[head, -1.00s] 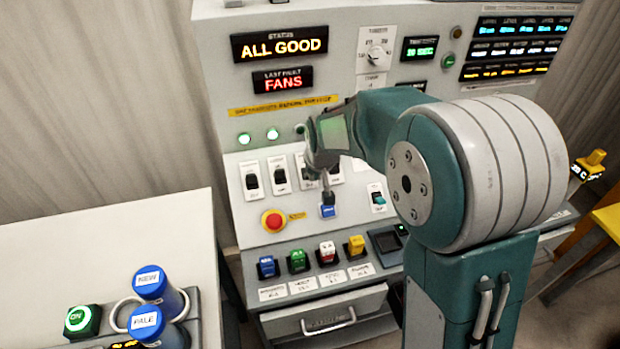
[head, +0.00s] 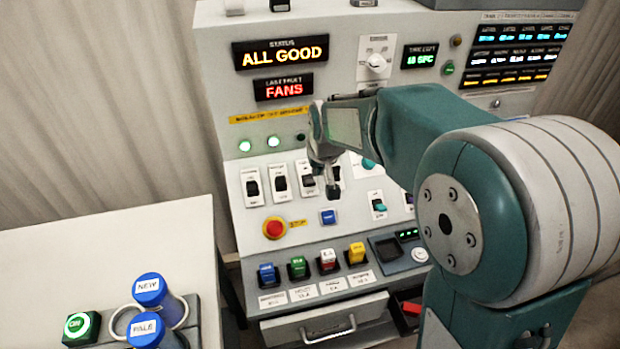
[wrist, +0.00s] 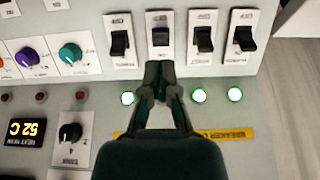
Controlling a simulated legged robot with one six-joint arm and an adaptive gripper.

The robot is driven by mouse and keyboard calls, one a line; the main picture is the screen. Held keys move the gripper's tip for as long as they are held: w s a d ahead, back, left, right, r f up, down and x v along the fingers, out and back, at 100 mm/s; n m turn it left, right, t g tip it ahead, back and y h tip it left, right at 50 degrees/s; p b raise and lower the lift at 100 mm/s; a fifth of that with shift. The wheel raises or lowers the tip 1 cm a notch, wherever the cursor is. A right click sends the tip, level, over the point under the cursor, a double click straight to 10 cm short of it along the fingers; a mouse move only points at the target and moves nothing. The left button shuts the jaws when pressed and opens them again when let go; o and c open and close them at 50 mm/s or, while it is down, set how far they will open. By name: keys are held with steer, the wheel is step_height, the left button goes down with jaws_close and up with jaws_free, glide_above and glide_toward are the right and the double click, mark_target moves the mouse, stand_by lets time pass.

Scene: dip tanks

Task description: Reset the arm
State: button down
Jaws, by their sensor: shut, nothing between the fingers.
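My gripper (head: 332,192) is shut and empty. I cannot tell whether the tips touch the panel. Part of the switch row is hidden behind my gripper in the head view. The status display (head: 280,52) reads "ALL GOOD", and the last-fault display (head: 283,88) reads "FANS".
A red mushroom button (head: 275,228) is left of the blue button. Blue, green, red-white and yellow blocks (head: 356,253) stand on the lower ledge. A drawer (head: 325,320) is below.

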steer(key=s+d+r+m, duration=0.1)
steer(key=s+d+r, duration=0.25)
steer(key=s, duration=0.25)
steer(key=s+d+r, duration=0.3)
steer(key=s+r, duration=0.1)
steer(key=s, duration=0.2)
steer(key=s+d+m+t, duration=0.1)
steer(key=s+d, duration=0.3)
steer(key=s, duration=1.1)
steer(key=shift+s+h, duration=0.15)
steer(key=shift+h, duration=0.25)
steer(key=shift+d, duration=0.1)
